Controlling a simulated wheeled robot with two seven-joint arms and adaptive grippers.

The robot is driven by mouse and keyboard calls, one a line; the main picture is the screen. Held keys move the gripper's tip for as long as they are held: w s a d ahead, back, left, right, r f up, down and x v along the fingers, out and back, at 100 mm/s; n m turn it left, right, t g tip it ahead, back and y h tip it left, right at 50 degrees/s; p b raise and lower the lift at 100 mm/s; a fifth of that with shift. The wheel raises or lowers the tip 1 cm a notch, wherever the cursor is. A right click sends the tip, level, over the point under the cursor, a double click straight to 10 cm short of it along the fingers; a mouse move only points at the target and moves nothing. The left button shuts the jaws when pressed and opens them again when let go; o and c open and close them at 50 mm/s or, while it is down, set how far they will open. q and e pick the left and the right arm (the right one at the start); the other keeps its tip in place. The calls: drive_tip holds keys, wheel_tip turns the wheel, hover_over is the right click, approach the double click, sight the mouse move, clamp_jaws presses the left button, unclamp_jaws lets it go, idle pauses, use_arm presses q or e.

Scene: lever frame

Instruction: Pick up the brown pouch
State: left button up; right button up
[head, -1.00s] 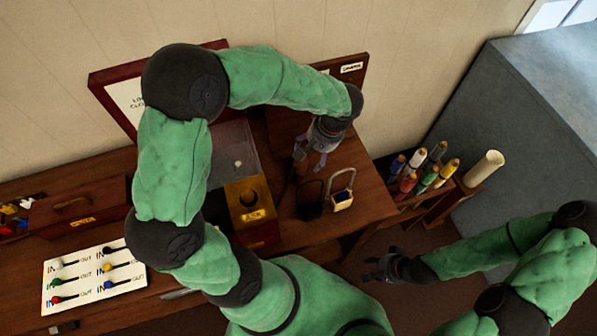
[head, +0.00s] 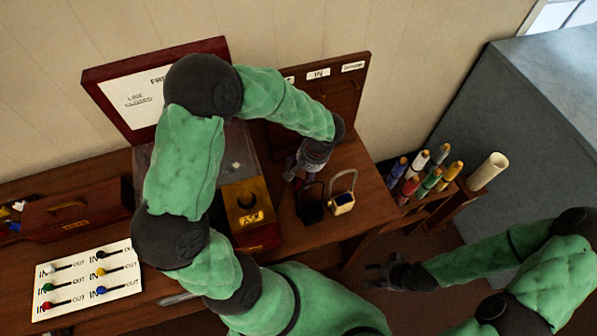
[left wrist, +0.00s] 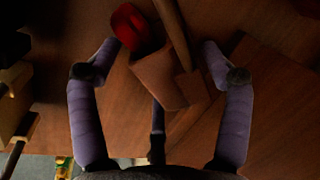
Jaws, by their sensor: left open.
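The brown pouch (left wrist: 162,77) shows in the left wrist view, with a red thing (left wrist: 132,26) at its mouth and a brown strap running up from it. My left gripper (left wrist: 160,52) is open, with one finger on each side of the pouch; I cannot tell whether either touches it. In the head view my left gripper (head: 297,178) is low over the table, behind a dark pouch and a cream pouch, and I cannot make out the brown pouch there. My right gripper (head: 380,274) looks open and empty off the table's right end.
The dark pouch (head: 310,211) and cream pouch (head: 342,202) stand close in front of my left gripper. A box with a brass plate (head: 248,203) lies to its left, and an upright wooden board (head: 352,95) stands behind.

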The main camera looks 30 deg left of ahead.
use_arm(q)
drive_tip(key=shift+a+f, duration=0.1)
drive_tip(key=shift+f, duration=0.15)
drive_tip(key=shift+r, duration=0.1)
drive_tip(key=c, duration=1.5)
drive_tip(key=shift+r, duration=0.1)
wheel_tip(320, 180, up, 28)
drive_tip(key=p, duration=0.6)
